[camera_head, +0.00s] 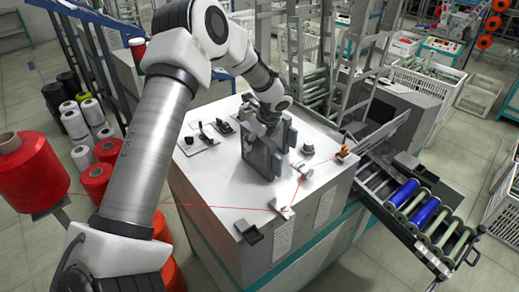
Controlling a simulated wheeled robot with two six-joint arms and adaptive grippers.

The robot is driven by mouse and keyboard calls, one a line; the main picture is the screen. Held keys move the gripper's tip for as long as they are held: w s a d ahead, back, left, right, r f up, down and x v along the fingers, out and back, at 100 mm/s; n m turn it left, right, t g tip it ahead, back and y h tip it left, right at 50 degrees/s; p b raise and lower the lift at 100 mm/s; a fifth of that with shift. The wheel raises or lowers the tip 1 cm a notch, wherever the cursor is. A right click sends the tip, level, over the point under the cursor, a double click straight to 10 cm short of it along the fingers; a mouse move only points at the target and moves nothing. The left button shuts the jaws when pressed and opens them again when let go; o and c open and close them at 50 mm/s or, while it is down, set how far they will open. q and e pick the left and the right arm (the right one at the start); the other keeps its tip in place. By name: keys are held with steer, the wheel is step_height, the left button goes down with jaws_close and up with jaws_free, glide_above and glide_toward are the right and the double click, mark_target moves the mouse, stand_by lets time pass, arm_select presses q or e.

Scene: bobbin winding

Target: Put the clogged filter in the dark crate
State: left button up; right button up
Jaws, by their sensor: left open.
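My left gripper (270,152) comes down over the white top of the winding machine (210,178). Its two broad dark grey fingers stand apart, low over the top. I cannot make out anything held between them. I cannot pick out the clogged filter for sure; the gripper and arm cover part of the machine top. A small dark open box (248,232) sits at the front edge of the top; I cannot tell whether it is the dark crate. My right gripper does not show.
Small black fittings (224,127) and a knob (307,148) stand on the top. A red thread (235,208) runs across its front to a guide. Red spools (35,170) stand left; a rack of green and blue bobbins (425,212) juts out right.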

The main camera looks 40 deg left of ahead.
arm_select(q)
steer(key=shift+s+r, duration=0.15)
steer(key=shift+s, duration=0.15)
steer(key=shift+w+f, duration=0.2)
steer(key=shift+f, duration=0.15)
steer(key=shift+s+r, duration=0.1)
steer(key=c, duration=0.4)
jaws_close()
